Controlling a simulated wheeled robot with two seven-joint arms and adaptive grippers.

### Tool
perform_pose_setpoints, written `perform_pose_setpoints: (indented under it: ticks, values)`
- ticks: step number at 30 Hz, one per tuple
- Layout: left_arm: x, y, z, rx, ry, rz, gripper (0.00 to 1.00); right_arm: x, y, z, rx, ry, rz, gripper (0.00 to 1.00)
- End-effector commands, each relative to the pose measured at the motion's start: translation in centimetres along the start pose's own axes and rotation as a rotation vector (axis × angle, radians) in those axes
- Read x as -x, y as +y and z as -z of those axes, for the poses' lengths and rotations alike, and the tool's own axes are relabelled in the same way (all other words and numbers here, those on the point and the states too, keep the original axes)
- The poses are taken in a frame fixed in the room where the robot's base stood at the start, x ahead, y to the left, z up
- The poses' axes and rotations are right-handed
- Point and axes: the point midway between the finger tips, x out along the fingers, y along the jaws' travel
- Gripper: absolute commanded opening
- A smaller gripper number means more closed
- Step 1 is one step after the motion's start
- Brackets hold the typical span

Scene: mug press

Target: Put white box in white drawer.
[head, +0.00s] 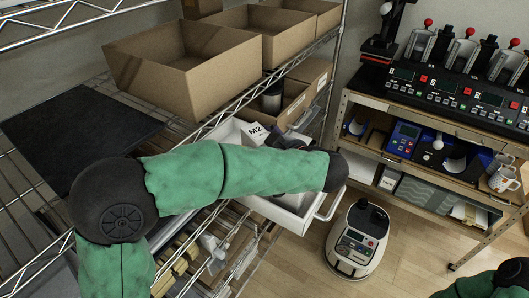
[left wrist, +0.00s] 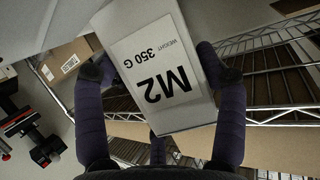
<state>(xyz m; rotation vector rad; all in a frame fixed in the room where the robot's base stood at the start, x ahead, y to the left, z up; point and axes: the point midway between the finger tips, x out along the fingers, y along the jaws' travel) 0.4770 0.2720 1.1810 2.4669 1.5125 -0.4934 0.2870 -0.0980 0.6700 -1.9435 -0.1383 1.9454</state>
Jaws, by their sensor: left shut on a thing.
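The white box (left wrist: 165,70) has a label reading M2, weight 350 G. In the left wrist view my left gripper (left wrist: 154,72) is shut on it, with dark fingers at both sides. In the head view part of the white box (head: 255,132) shows above my green forearm, over the white drawer. The white drawer (head: 291,218) is pulled out from the wire rack, with its handle at the front right. My forearm covers the middle of the drawer and most of the left gripper. I cannot tell whether the box touches the drawer. My right gripper is out of frame.
Open cardboard boxes (head: 185,72) stand on the rack shelf above the drawer. A black mat (head: 75,130) lies at the left. A round white device (head: 355,243) stands on the floor right of the drawer. A workbench (head: 430,150) with mugs (head: 503,180) is at the right.

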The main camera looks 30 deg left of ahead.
Motion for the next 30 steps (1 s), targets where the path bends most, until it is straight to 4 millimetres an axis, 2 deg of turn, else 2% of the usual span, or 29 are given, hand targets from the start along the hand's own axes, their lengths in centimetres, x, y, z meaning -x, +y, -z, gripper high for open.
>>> perform_pose_setpoints:
  ticks: [1, 5, 12, 30]
  values:
    - [-0.4, 0.0, -1.0, -0.004, 0.001, 0.001, 0.23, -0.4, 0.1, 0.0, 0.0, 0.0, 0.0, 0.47]
    - [-0.8, 0.0, -2.1, -0.001, 0.001, 0.001, 0.23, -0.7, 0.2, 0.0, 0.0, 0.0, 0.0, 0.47]
    - [-0.8, 0.0, -2.0, 0.001, 0.001, 0.0, 0.23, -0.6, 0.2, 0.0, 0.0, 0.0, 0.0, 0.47]
    - [-1.1, 0.0, -2.8, 0.001, 0.001, 0.0, 0.23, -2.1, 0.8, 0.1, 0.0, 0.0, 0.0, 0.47]
